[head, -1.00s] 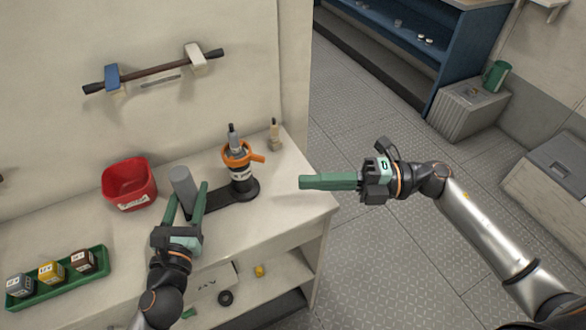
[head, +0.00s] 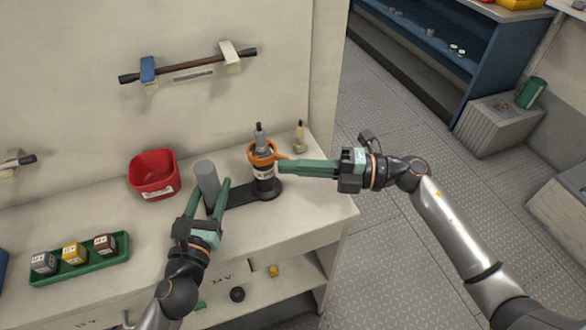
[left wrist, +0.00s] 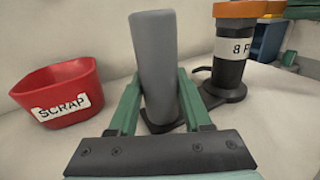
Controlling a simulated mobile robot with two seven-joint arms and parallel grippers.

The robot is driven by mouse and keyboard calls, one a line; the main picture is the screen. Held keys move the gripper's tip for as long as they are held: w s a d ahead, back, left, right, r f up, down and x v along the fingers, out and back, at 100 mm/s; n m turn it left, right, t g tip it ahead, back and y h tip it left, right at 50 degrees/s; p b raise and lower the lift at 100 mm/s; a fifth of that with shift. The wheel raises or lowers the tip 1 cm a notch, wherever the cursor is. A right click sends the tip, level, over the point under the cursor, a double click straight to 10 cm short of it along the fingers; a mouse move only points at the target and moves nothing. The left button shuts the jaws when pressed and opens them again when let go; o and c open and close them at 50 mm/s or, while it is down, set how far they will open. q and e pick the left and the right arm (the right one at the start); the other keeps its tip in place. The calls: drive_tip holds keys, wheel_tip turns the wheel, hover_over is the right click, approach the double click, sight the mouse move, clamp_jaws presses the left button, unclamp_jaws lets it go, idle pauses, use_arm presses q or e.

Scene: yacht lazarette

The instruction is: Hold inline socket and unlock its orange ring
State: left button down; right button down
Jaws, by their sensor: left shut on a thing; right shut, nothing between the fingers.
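The inline socket (head: 264,177) stands upright on a black base on the bench, with a white label and a grey plug in its top. Its orange ring (head: 260,155) has a tab pointing right. In the left wrist view the socket (left wrist: 229,68) and part of the ring (left wrist: 247,9) show at right. My left gripper (head: 213,195) is shut on the grey upright post (head: 206,176) at the base's left end; the post also shows in the left wrist view (left wrist: 155,60). My right gripper (head: 283,167) is shut and empty, its tips at the ring's tab; contact is unclear.
A red scrap bin (head: 153,178) stands left of the post. A green tray (head: 122,252) with small labelled blocks lies further left. A small beige-tipped item (head: 299,138) stands behind the socket. A bar (head: 190,66) hangs on the wall. The bench ends right of the socket.

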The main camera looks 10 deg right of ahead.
drive_tip(key=shift+w+d+n+g, duration=0.2)
drive_tip(key=shift+w+n+g, duration=0.15)
drive_tip(key=shift+n+g, duration=0.4)
drive_tip(key=shift+w+d+r+n+g, duration=0.15)
drive_tip(key=shift+w+n+g, duration=0.3)
drive_tip(key=shift+g, duration=0.5)
drive_tip(key=shift+w+d+f+n+g, duration=0.1)
drive_tip(key=shift+w+d+n+g, duration=0.15)
drive_tip(key=shift+n+g, duration=0.55)
drive_tip(key=shift+w+d+r+n+g, duration=0.15)
drive_tip(key=shift+w+n+g, duration=0.25)
drive_tip(key=shift+g, duration=0.7)
drive_tip(key=shift+w+d+f, duration=0.15)
drive_tip(key=shift+w, duration=0.5)
drive_tip(key=shift+s, duration=0.15)
approach(286, 157)
drive_tip(key=shift+w+d+f, duration=0.2)
drive_tip(key=shift+w+d, duration=0.2)
drive_tip(key=shift+d, duration=0.25)
drive_tip(key=shift+w+d+f, duration=0.2)
drive_tip(key=shift+w+d, duration=0.15)
drive_tip(key=shift+d, duration=0.25)
